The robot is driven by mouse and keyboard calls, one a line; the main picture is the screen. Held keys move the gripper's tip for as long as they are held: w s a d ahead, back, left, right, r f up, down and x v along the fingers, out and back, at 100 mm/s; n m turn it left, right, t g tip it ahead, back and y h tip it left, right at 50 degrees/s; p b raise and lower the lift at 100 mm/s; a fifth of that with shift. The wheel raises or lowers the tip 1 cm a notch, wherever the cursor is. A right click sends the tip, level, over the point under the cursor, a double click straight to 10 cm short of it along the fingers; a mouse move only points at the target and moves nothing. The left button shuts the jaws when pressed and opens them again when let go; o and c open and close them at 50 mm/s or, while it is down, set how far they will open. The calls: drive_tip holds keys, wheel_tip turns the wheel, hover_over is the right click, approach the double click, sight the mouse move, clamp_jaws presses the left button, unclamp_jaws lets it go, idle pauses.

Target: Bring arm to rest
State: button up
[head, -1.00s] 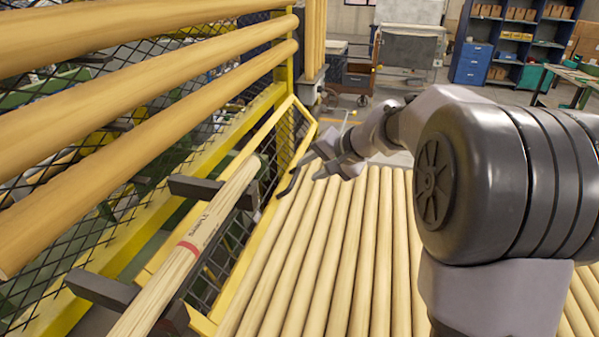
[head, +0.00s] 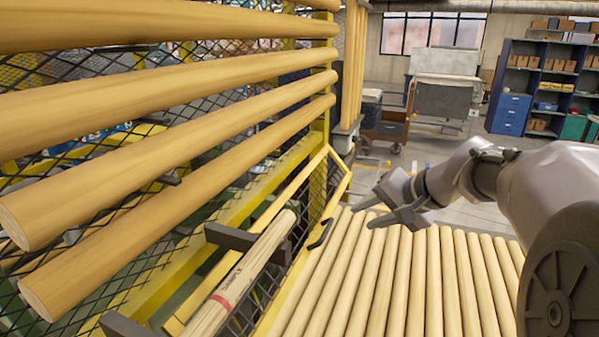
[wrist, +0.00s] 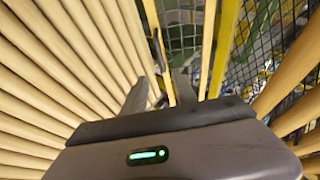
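My gripper (head: 376,208) is in the middle of the head view, above the far end of a row of wooden poles (head: 395,265). Its two fingers are spread apart with nothing between them. In the wrist view the fingers (wrist: 160,92) also stand apart and empty.
Thick round poles (head: 150,150) run along the left, in front of black mesh. A yellow frame (head: 325,165) stands between them and the pole row. A wheeled cart (head: 385,125), a grey cabinet (head: 445,95) and blue shelving (head: 530,85) stand at the back. Floor shows behind the row.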

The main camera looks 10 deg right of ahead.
drive_tip(key=s+a+f+n+g+b, duration=0.1)
drive_tip(key=s+a+f+b, duration=0.3)
drive_tip(key=s, duration=0.4)
drive_tip(key=s+a+f+n+g+h+b, duration=0.1)
drive_tip(key=s+a+f+b, duration=0.2)
drive_tip(key=s+a+f, duration=0.3)
drive_tip(key=s+a+f+n+h+b, duration=0.1)
drive_tip(key=s+a+f+b, duration=0.3)
drive_tip(key=s+f, duration=0.5)
drive_tip(key=shift+s+a+f+n+g+b, duration=0.15)
drive_tip(key=shift+s+a+n+g, duration=0.1)
drive_tip(key=shift+s+a, duration=0.4)
drive_tip(key=shift+s+a+f+n+g+b, duration=0.15)
drive_tip(key=shift+s+a+n, duration=0.15)
drive_tip(key=shift+s, duration=0.65)
drive_tip(key=shift+w+r, duration=0.1)
drive_tip(key=shift+r, duration=0.05)
